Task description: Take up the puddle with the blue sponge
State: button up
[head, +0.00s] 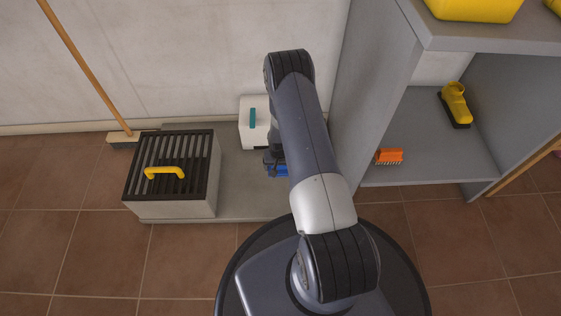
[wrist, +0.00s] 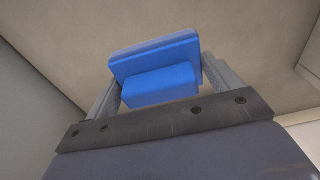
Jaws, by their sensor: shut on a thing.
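The blue sponge (wrist: 160,85) is between the two grey fingers of my gripper (wrist: 162,78) in the wrist view. It has a wide flat part and a smaller block, and a beige surface lies beyond it. In the head view a bit of the blue sponge (head: 277,170) shows beside my arm, over the grey slab and just in front of the white box. My arm hides most of the gripper there. I see no puddle in either view; my arm covers part of the slab. I cannot tell whether the sponge touches anything.
A box with a dark slatted top and yellow handle (head: 183,195) stands left on the grey slab (head: 245,190). The white box (head: 254,138) stands at the back. Right is a grey shelf (head: 425,140) with an orange brush (head: 389,156) and a yellow-handled brush (head: 456,105). A broom (head: 85,62) leans left.

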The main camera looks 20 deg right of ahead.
jog(key=shift+r+p, duration=0.3)
jog(key=shift+r, duration=0.8)
send_over(280, 188)
jog(key=shift+s, duration=0.2)
jog(key=shift+f+b, duration=0.15)
jog(key=shift+b, duration=0.2)
jog(key=shift+f+b, duration=1.25)
jog(key=shift+b, duration=0.05)
jog(key=shift+f, duration=2.55)
